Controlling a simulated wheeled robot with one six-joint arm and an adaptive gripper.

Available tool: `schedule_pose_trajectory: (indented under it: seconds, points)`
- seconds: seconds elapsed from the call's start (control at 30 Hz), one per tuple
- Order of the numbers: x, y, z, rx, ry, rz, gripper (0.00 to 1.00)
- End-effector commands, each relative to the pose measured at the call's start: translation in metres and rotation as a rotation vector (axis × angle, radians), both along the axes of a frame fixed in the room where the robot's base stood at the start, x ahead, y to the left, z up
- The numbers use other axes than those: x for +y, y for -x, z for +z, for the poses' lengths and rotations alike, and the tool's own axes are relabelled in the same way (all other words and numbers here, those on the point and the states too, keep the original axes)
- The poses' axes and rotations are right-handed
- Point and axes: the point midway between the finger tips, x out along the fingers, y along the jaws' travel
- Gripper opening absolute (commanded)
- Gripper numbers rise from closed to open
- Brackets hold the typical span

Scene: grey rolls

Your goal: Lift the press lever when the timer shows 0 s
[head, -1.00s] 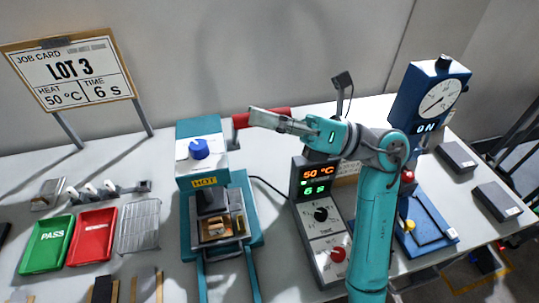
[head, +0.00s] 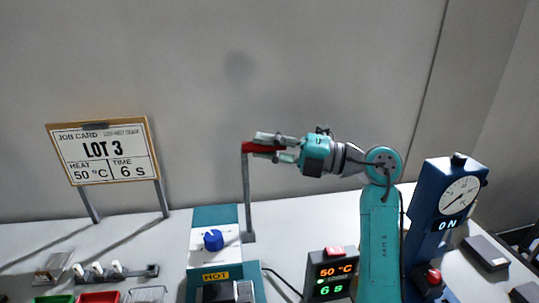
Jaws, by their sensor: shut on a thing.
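The press (head: 216,240) is teal and white with a blue knob and a yellow HOT label; its lower part is cut off by the frame's bottom edge. Its lever (head: 247,195) is a grey shaft standing upright at the press's right rear, with a red handle (head: 250,147) at the top. My gripper (head: 272,147) is shut on the red handle, coming from the right. The timer box (head: 331,272) stands right of the press. It reads 50 °C in orange and 6 s in green.
A job card (head: 103,150) reads LOT 3, 50 °C, 6 s. A blue dial gauge stand (head: 437,215) marked ON stands right of my arm. Green (head: 53,299) and red (head: 99,298) trays show at the bottom left. The wall behind the lever is bare.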

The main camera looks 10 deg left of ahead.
Motion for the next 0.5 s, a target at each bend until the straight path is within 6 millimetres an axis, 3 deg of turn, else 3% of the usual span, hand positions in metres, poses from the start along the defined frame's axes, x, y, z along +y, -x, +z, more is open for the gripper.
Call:
schedule_pose_trajectory:
  seconds: [0.5]
  points:
    - [0.0033, -0.0128, -0.0017, 0.054, 0.014, -0.004, 0.0]
